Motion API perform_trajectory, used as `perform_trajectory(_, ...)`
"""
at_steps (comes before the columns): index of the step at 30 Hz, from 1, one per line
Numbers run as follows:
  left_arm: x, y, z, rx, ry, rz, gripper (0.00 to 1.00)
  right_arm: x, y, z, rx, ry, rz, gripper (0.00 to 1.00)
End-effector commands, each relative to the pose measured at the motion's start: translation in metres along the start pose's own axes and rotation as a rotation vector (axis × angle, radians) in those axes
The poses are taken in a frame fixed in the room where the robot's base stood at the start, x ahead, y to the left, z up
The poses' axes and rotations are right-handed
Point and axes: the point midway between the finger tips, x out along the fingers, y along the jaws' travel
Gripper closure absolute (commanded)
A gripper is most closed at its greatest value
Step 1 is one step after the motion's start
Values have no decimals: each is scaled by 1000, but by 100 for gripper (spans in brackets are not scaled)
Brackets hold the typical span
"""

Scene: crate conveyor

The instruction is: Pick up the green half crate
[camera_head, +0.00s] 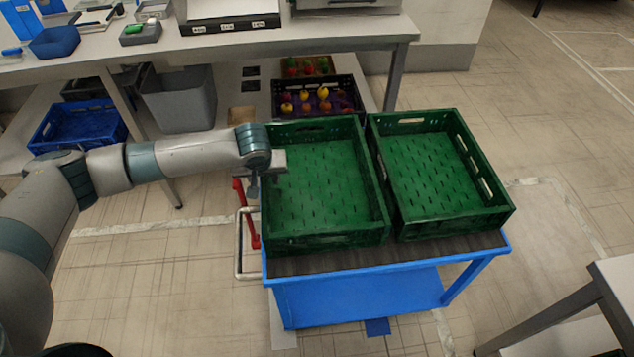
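Two empty green crates stand side by side on a blue cart (375,265) with a dark top. They are the left green crate (330,240) and the right green crate (455,226). Both are upright, with slotted floors, and look alike in size. My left arm reaches in from the left. Its gripper (268,172) is at the left wall of the left crate, overlapping the rim in the picture. The fingers are small and partly hidden, so I cannot tell whether they are open or shut, or touch the crate. My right gripper is not in view.
A long workbench (330,30) runs behind the cart. Below it are a dark crate of fruit (350,88), a grey bin (180,100) and a blue crate (78,128). A red and white frame (241,262) stands left of the cart. A table (590,310) is at lower right.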

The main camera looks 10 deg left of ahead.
Motion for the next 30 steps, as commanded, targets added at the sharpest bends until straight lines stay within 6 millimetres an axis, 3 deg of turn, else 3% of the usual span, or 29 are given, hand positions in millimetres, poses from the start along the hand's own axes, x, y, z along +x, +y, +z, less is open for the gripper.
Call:
perform_trajectory(7,0,0,0,0,0,0,66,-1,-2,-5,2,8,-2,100)
perform_trajectory(12,0,0,0,0,0,0,100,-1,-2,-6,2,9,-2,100)
perform_trajectory(30,0,0,0,0,0,0,100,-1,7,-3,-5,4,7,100)
